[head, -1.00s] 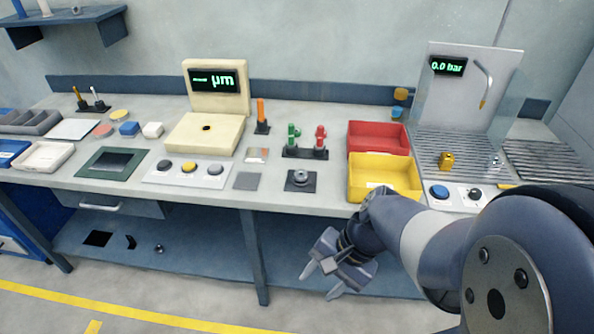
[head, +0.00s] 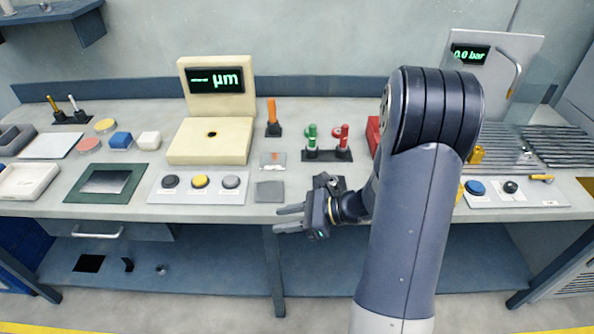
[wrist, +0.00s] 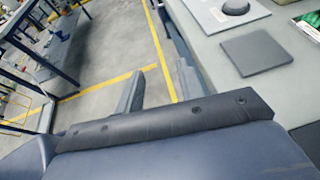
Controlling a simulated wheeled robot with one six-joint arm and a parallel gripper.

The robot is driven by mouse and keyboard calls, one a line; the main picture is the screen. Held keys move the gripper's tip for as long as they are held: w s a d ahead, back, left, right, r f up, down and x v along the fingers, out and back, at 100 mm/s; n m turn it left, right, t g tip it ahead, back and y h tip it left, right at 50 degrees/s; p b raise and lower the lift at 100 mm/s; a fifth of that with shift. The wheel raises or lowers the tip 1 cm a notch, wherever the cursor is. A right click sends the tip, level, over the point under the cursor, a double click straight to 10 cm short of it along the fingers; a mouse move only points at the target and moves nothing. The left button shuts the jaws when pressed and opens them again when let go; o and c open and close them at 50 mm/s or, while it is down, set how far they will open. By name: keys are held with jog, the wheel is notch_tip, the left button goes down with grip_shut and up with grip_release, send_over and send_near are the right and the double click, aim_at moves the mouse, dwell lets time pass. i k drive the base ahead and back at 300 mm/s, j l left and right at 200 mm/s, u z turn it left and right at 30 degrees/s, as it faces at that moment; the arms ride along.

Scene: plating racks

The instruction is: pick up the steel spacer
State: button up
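A round steel part, which I take to be the steel spacer (head: 322,180), sits on a small dark mat (head: 338,184) near the bench's front edge. In the head view my wrist covers most of it. My gripper (head: 278,219) is at the front edge of the bench, just in front and left of the mat, with its fingers pointing left. The fingers are apart with nothing between them; they also show spread in the wrist view (wrist: 158,92). The wrist view shows a corner of a dark mat (wrist: 308,138) at the right, but no spacer.
A grey square pad (head: 270,192) lies left of the mat, beside a button panel (head: 200,186). Red and green clamps (head: 327,150) stand behind. A red bin (head: 373,134) is mostly hidden by my arm. The floor in front of the bench is clear.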

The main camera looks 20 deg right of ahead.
aim_at(332, 183)
jog(key=i+j+z, duration=0.15)
jog(key=z, duration=0.2)
jog(key=i+j+z, duration=0.1)
jog(key=j+z, duration=0.65)
jog(key=z, duration=0.6)
jog(key=i+j, duration=0.05)
